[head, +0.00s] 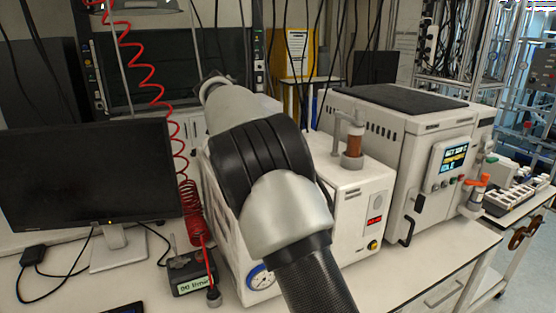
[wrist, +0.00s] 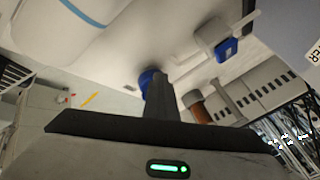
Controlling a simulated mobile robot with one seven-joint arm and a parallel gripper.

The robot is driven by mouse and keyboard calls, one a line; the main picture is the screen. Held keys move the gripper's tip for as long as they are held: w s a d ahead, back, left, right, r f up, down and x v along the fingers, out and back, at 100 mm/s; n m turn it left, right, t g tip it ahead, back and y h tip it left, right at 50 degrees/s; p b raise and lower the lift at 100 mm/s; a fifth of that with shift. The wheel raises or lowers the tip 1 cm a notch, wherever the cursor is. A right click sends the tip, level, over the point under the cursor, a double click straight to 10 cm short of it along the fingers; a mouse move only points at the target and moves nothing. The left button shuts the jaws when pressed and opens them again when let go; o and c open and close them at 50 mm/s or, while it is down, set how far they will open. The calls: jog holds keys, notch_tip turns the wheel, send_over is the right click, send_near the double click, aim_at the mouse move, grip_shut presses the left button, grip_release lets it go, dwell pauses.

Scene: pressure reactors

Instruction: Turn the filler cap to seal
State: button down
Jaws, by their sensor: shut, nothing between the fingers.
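In the wrist view my gripper (wrist: 162,76) is shut and empty, its fingers together. A round blue cap (wrist: 146,82) shows right behind the fingertips, partly hidden by them. I cannot tell whether they touch it. A second blue part (wrist: 226,48) with a pale body and a bar sits on the white surface to the right. No label shows which one is the filler cap. In the head view my arm covers the gripper and the spot it works at, so neither blue part shows there.
A white unit (head: 362,205) carries an amber cylinder (head: 354,146) on top; it also shows in the wrist view (wrist: 200,110). A larger reactor unit (head: 418,150) stands to its right. A monitor (head: 85,175) and red coiled hose (head: 186,200) are on the left.

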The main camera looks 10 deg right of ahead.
jog(key=shift+w+d+r, duration=0.15)
jog(key=shift+w+d, duration=0.1)
jog(key=shift+d, duration=0.05)
dwell(0.5)
